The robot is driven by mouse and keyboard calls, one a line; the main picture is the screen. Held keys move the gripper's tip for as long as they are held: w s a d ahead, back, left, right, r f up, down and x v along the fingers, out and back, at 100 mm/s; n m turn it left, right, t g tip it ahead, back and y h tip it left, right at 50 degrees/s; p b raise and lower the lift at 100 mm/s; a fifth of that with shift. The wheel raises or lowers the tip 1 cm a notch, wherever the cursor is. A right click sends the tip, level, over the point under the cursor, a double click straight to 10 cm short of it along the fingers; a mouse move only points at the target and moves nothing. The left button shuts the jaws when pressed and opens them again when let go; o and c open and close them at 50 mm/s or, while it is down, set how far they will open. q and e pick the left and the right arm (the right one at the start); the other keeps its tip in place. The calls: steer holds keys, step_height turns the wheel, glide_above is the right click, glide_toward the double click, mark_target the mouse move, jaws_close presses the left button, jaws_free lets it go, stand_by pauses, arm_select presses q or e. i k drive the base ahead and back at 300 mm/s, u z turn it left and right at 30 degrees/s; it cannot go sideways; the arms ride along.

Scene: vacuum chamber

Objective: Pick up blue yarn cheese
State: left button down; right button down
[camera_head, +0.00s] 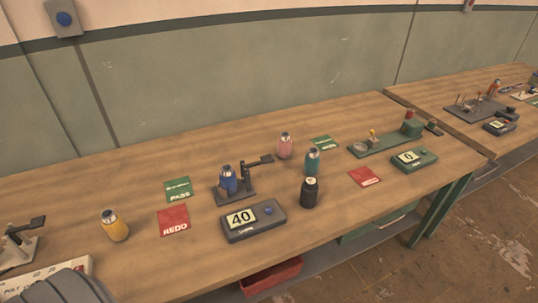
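A blue yarn cheese (228,182), a small bobbin-like piece with a pale top, stands upright in a dark test stand (236,196) with a lever arm on the table. The stand is just behind a dark box with a display reading 40 (253,221). Other yarn cheeses stand upright on the table: yellow (115,227) at the left, pink (285,147) behind, teal (312,162) and black (310,193) to the right of the blue one.
The wooden table (130,270) carries green PASS cards (178,190) and red REDO cards (173,221). A green device (413,160) stands at the right. A red bin (272,276) is below the front edge.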

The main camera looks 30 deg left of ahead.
mark_target(228, 176)
steer(key=u, duration=0.45)
steer(key=k, duration=0.15)
steer(key=u, duration=0.9)
